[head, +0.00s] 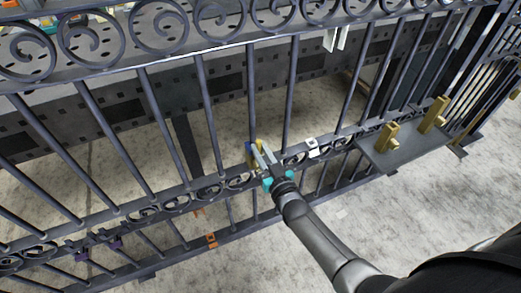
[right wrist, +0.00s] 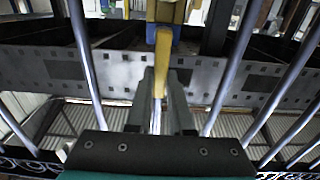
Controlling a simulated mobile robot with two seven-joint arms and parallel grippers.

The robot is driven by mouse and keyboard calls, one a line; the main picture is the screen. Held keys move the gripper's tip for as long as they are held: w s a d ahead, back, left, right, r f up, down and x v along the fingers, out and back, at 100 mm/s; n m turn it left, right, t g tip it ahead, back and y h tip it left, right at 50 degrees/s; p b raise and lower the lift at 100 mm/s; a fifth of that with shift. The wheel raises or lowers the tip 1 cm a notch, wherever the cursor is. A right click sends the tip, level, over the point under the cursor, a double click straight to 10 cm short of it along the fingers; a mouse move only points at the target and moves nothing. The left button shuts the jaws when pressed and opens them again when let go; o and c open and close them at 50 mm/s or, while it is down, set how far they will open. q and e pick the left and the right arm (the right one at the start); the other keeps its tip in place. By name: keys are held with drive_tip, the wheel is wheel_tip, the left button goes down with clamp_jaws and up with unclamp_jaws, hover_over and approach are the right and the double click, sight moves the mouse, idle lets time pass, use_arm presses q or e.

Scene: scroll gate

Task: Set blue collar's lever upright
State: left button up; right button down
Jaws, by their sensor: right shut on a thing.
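The blue collar (head: 249,148) sits on a bar of the dark scroll gate, mostly hidden behind my right gripper in the head view. In the right wrist view, the blue collar (right wrist: 178,17) shows at the top, partly behind its yellow lever (right wrist: 162,48). The lever runs from the collar down between the fingers of my right gripper (right wrist: 162,88). My right gripper (head: 260,157) is shut on the lever in front of the gate. I cannot tell the lever's exact tilt. My left gripper is not in view.
A white collar (head: 312,146) is on the gate just right of my gripper. An orange collar (head: 211,240) and purple ones (head: 115,243) sit lower left. A grey shelf (head: 408,152) with two brass-coloured posts (head: 388,138) projects at right. Gate bars stand close on both sides.

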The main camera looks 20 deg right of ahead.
drive_tip(key=c, duration=0.8)
unclamp_jaws()
drive_tip(key=shift+s, duration=0.4)
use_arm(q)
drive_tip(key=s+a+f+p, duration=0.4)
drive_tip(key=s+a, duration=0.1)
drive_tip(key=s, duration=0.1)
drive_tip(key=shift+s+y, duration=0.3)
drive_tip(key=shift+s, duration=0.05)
use_arm(e)
drive_tip(key=s, duration=1.4)
drive_tip(key=shift+s+d, duration=0.25)
drive_tip(key=shift+d, duration=0.05)
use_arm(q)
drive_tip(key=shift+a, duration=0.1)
